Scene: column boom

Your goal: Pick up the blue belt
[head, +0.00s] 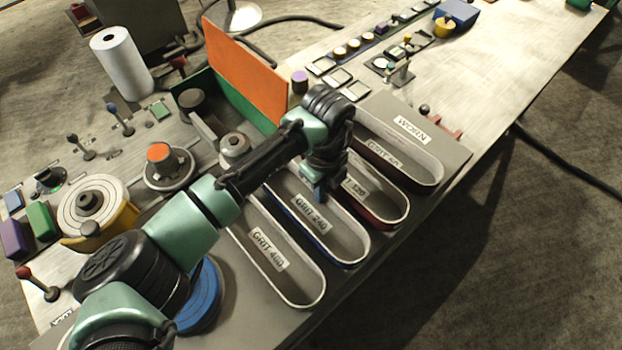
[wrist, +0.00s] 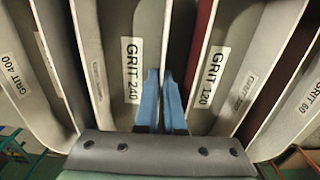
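The blue belt (head: 352,262) is a long narrow loop standing on edge, blue outside and pale inside, around a GRIT 240 label. It stands between the GRIT 400 loop (head: 307,304) and the dark red GRIT 120 loop (head: 398,218). A narrow gap shows between the fingertips. Whether they press on the wall is not clear.
The GRIT 60 loop (head: 432,172) stands beyond the GRIT 120 loop. An upright orange panel (head: 245,75) stands behind my arm. A blue disc (head: 204,298) lies close to my arm. Knobs and levers fill the left side. The bench's front edge runs close by the loops' near ends.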

